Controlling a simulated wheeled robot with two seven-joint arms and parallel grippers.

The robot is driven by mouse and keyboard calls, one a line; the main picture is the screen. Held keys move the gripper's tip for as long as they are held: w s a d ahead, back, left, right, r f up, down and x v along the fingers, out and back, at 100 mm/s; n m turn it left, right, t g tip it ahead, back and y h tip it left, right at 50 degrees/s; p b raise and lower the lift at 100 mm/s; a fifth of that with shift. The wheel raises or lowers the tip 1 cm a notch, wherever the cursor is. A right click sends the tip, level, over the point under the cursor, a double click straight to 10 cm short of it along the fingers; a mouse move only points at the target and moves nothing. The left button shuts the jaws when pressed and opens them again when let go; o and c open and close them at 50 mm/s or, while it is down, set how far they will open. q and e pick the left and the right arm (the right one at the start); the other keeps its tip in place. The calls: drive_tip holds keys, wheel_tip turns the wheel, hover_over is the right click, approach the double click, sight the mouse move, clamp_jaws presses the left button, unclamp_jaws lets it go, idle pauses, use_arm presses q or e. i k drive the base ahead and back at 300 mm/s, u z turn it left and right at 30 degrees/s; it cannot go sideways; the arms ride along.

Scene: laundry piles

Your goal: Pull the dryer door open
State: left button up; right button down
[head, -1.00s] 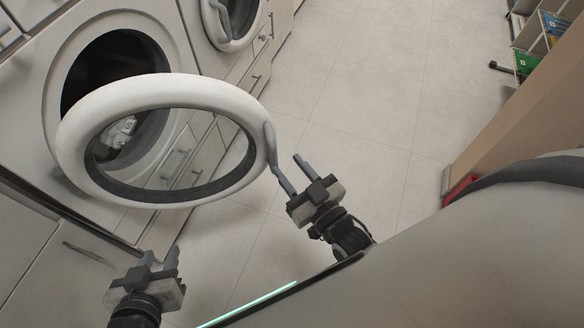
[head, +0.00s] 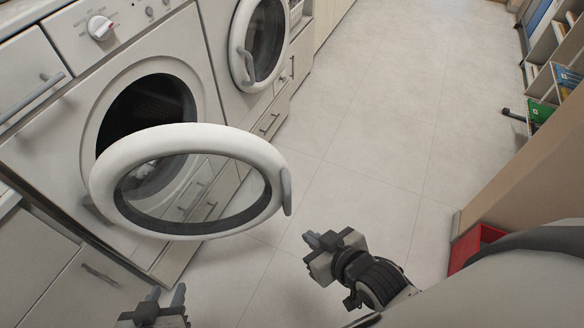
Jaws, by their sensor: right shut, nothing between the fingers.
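The dryer door (head: 130,147), a white ring with a glass middle, stands swung out wide from the dryer's front (head: 85,120) in the head view. Its grey handle (head: 287,190) is at the ring's right edge. The dark drum opening (head: 140,100) shows behind it, and something light-coloured shows through the glass. My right gripper (head: 312,240) is shut and empty, below and right of the handle, apart from it. My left gripper (head: 165,300) is at the bottom edge, below the door, with its two fingers spread apart and nothing seen between them.
A second machine with a closed round door (head: 240,45) stands farther along the row. Drawers and cabinets line the left side. Shelves (head: 540,60) and a red box (head: 472,245) are on the right. The tiled floor (head: 370,120) between is clear.

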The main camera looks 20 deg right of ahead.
sight(107, 202)
drive_tip(key=u, duration=2.2)
drive_tip(key=k, duration=0.95)
drive_tip(key=z, duration=1.95)
drive_tip(key=i, duration=0.5)
